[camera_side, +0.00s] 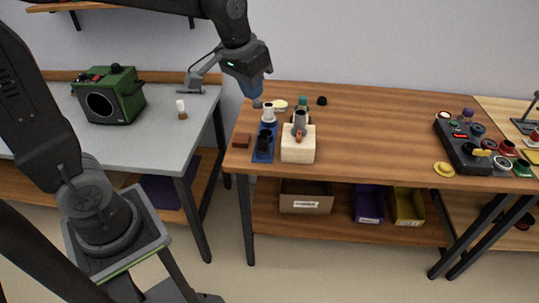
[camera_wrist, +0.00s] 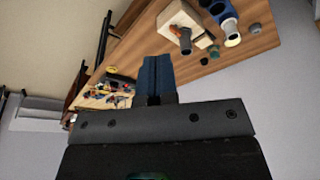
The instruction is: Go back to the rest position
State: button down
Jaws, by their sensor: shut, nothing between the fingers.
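My gripper (camera_side: 256,97) hangs from my arm over the left back part of the wooden table (camera_side: 370,120) in the side view. Its blue fingers are together with nothing between them. In the wrist view the shut fingers (camera_wrist: 158,72) point toward the wooden table (camera_wrist: 245,45). Below and to the right of my gripper stand a blue fixture (camera_side: 262,155) with dark and white cylindrical parts, and a cream block (camera_side: 298,150) carrying a grey cylinder. The gripper appears apart from both.
A dark control box (camera_side: 465,143) with several knobs lies at right. Bins (camera_side: 306,197) sit on the shelf below. The middle of the wooden table is clear.

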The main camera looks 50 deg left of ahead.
jog(key=s+d+m+t, duration=0.1)
jog(key=s+d+t, duration=0.1)
jog(key=s, duration=1.3)
jog(key=shift+r, duration=0.15)
jog(key=shift+d, duration=0.1)
